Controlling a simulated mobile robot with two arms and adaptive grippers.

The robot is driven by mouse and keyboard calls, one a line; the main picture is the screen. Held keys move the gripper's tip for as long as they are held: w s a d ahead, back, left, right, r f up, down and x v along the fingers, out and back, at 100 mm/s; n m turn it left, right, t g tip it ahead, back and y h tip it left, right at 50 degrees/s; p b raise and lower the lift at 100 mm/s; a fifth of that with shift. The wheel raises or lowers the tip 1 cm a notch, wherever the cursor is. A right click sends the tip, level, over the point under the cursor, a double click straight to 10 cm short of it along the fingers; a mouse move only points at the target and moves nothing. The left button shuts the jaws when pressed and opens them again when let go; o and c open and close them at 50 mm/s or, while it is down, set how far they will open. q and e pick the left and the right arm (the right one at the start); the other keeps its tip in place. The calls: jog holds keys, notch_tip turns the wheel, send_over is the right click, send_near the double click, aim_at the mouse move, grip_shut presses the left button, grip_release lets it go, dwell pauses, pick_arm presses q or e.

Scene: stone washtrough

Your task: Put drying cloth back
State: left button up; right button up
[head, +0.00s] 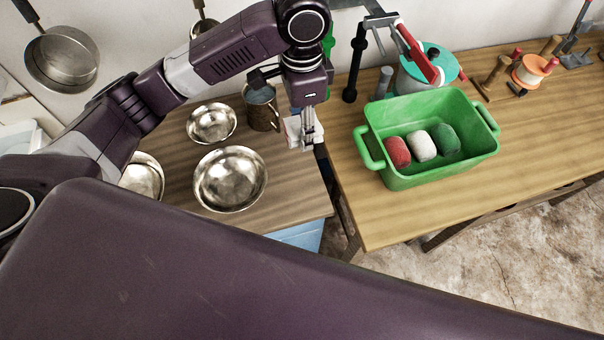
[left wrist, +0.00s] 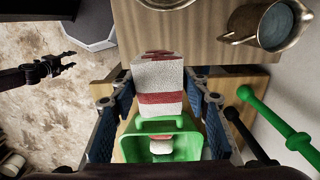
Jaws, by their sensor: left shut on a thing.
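The drying cloth is a folded white cloth with red stripes (left wrist: 158,88), held up between the fingers of my left gripper (left wrist: 160,112) in the left wrist view. In the head view my left gripper (head: 307,138) points down over the gap between the two tables, and a white part of the cloth (head: 292,130) shows beside its fingers. The gripper is shut on the cloth.
A green tub (head: 440,170) with red, white and green rolled items stands on the right table (head: 400,220). Metal bowls (head: 230,180) and a metal mug (head: 262,108) stand on the left table (head: 290,200). A clamp-like device with a red handle (head: 420,55) is behind the tub.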

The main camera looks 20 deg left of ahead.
pick_arm(q)
jog(key=p, duration=0.2)
send_over(302, 179)
notch_tip(302, 179, down, 14)
jog(key=shift+r, duration=0.1)
jog(key=shift+f, duration=2.7)
pick_arm(e)
jog(key=shift+w+d+r, duration=0.1)
jog(key=shift+d+r, duration=0.25)
jog(key=shift+r, duration=0.2)
jog(key=shift+w+d+r, duration=0.1)
jog(key=shift+d+r, duration=0.2)
jog(key=shift+r, duration=0.25)
pick_arm(q)
jog(key=shift+f, duration=0.1)
jog(key=o, duration=1)
pick_arm(e)
jog(key=shift+s+a, duration=0.1)
jog(key=shift+a, duration=0.05)
pick_arm(q)
jog(key=shift+r+b, duration=0.95)
jog(key=shift+r, duration=5.2)
pick_arm(e)
jog(key=shift+f, duration=1.05)
